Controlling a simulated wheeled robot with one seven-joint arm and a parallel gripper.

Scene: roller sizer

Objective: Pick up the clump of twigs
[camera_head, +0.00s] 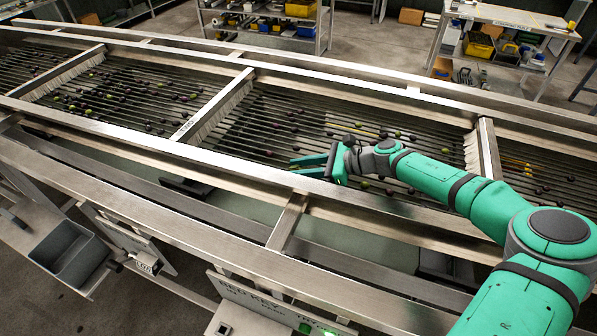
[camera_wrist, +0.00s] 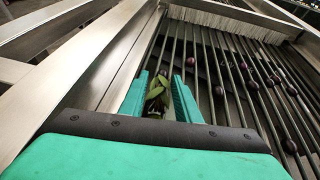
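The clump of twigs (camera_wrist: 155,94) shows in the wrist view as a small bunch of green, leaf-like pieces with darker bits. It lies low between the two teal fingers of my gripper (camera_wrist: 160,92), near the metal side rail. The fingers stand apart on either side of the clump; I cannot tell whether they touch it. In the head view my gripper (camera_head: 308,166) reaches left over the roller bed, its fingers spread, close to the near rail. The clump cannot be made out in the head view.
The roller bed (camera_head: 285,122) carries scattered dark and green olives, several to the right of my gripper in the wrist view. A brush crossbar (camera_head: 218,104) spans the bed to the left. The near metal rail (camera_head: 235,176) runs close beside my gripper. A grey bin (camera_head: 70,253) hangs at lower left.

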